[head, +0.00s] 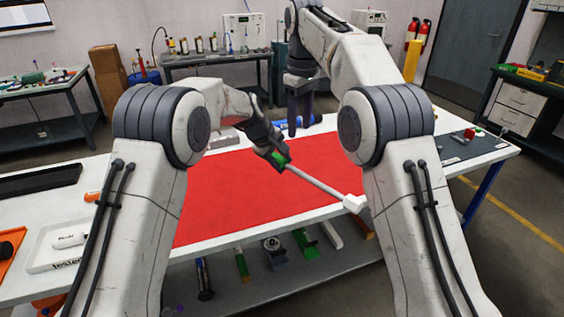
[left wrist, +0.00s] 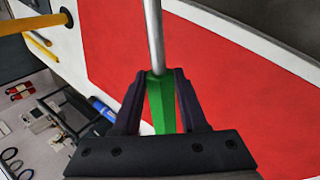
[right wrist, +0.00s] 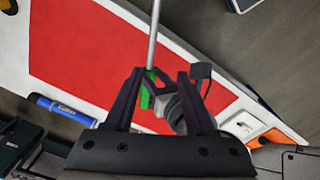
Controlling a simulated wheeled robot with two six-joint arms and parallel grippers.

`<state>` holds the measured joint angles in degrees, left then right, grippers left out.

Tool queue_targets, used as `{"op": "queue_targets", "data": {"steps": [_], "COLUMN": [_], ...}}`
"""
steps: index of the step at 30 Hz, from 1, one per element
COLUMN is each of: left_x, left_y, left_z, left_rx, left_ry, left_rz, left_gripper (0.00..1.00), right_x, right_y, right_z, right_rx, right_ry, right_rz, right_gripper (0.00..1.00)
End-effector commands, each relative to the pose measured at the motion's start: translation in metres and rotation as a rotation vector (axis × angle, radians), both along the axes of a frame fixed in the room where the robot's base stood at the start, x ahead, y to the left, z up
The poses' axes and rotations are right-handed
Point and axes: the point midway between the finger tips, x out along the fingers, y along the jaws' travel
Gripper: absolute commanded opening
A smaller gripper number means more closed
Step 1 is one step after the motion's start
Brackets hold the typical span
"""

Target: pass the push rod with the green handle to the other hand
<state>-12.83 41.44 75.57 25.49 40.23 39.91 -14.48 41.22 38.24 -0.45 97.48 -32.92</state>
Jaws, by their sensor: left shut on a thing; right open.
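The push rod shows in the head view as a green handle (head: 281,159) with a long grey shaft (head: 316,182) and a white block at its far end. My left gripper (head: 274,153) is shut on the green handle above the red mat (head: 235,190), and the rod slants down to the right. The left wrist view shows the green handle (left wrist: 161,105) between the fingers. My right gripper (head: 301,132) is open and points down behind the left one. In the right wrist view the handle (right wrist: 146,98) appears by the left finger; whether they touch is unclear.
A blue tube (right wrist: 62,108) lies at the mat's far edge. A white tray (head: 50,258) and black tray (head: 40,181) lie on the left of the table. Several parts sit on the shelf below. The red mat looks clear.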

Motion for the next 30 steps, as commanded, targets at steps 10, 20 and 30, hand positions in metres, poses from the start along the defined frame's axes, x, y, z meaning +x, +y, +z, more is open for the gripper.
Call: {"op": "queue_targets", "data": {"steps": [10, 20, 30], "left_x": [0.000, 0.000, 0.000], "left_y": [0.000, 0.000, 0.000], "left_z": [0.001, 0.001, 0.001], "left_rx": [-0.001, -0.001, -0.001], "left_ry": [-0.002, -0.002, -0.002], "left_rz": [0.001, 0.001, 0.001], "left_gripper": [0.00, 0.00, 0.00], "right_x": [-0.111, -0.252, -0.362], "right_y": [0.052, 0.052, 0.014], "right_z": [-0.007, -0.066, -0.131], "right_rx": [0.044, 0.078, 0.091], "right_ry": [-0.002, 0.031, 0.057], "right_rz": [-0.018, -0.097, -0.172], "right_gripper": [0.55, 0.55, 0.55]}}
